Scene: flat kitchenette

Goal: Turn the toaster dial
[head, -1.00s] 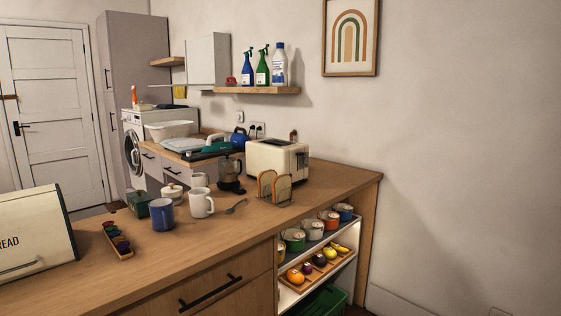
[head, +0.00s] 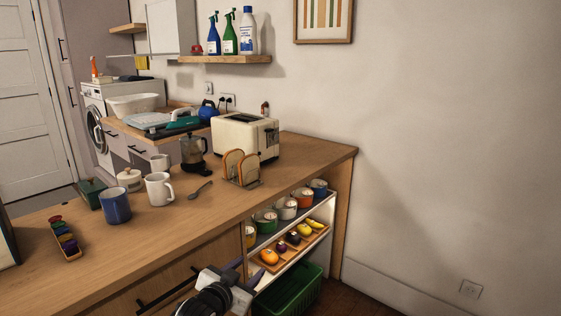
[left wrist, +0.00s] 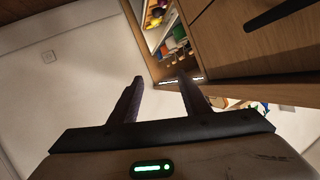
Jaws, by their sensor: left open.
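The cream toaster (head: 232,136) stands on the wooden counter near its far right end, behind the toast rack. Its narrow end with dark control details faces right; the dial is too small to make out clearly. My left gripper (head: 245,274) is low in front of the counter, below the counter top and well apart from the toaster. In the left wrist view, my left gripper (left wrist: 160,82) has its two fingers spread with nothing between them. The toaster does not show there. My right gripper is not in view.
A toast rack (head: 240,168) stands just in front of the toaster, with a moka pot (head: 193,153) to its left. Mugs (head: 159,189) and a spoon (head: 200,190) lie further left. Open shelves (head: 291,245) hold pots and fruit. Floor right of the counter is clear.

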